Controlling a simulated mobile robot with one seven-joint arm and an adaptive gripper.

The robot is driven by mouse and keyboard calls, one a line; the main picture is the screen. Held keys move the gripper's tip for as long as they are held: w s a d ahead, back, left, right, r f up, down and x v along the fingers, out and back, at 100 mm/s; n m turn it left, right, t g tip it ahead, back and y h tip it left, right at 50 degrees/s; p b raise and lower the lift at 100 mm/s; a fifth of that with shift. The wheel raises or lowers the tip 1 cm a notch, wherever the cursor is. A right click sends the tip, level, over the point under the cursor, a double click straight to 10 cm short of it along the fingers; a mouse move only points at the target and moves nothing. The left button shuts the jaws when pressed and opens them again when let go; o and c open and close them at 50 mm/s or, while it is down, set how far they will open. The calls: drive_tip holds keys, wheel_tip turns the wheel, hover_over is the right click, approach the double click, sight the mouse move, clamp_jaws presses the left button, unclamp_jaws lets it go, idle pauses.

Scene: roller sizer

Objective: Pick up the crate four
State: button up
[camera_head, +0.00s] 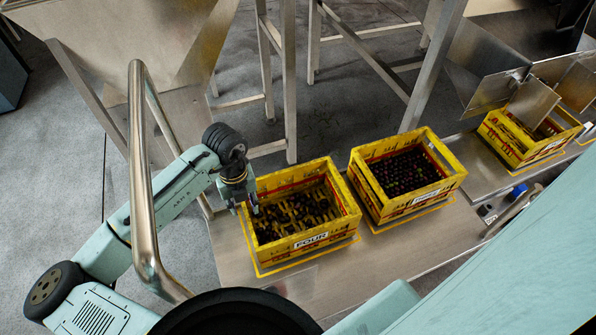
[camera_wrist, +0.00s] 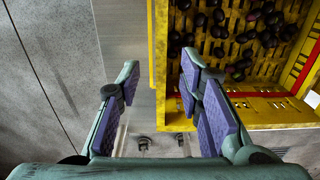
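Crate four (camera_head: 310,241) is a yellow slatted crate with a white "FOUR" label on its front wall. It stands on the metal table at the left of the row, with several dark round fruits on its floor. My gripper (camera_head: 247,206) is at the crate's left wall, pointing down. In the wrist view my gripper (camera_wrist: 160,75) is open, its purple-padded fingers apart. The crate's yellow side wall (camera_wrist: 158,40) appears between the fingertips in that view. Whether either finger touches the wall cannot be told.
A second yellow crate (camera_head: 370,203), fuller of dark fruit, stands close to the right of crate four. A third yellow crate (camera_head: 512,152) is farther right under metal chutes. Metal frame legs (camera_head: 289,90) rise behind. A curved metal rail (camera_head: 141,190) stands near my arm.

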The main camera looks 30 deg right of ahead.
sight(249, 221)
drive_tip(key=f+b, duration=0.2)
drive_tip(key=f, duration=0.1)
drive_tip(key=f+b, duration=0.2)
drive_tip(key=f, duration=0.1)
drive_tip(key=f+b, duration=0.1)
drive_tip(key=f, duration=0.1)
drive_tip(key=shift+s+f+b, duration=0.25)
drive_tip(key=shift+f+b, duration=0.15)
drive_tip(key=shift+r, duration=0.1)
clamp_jaws()
idle(0.6)
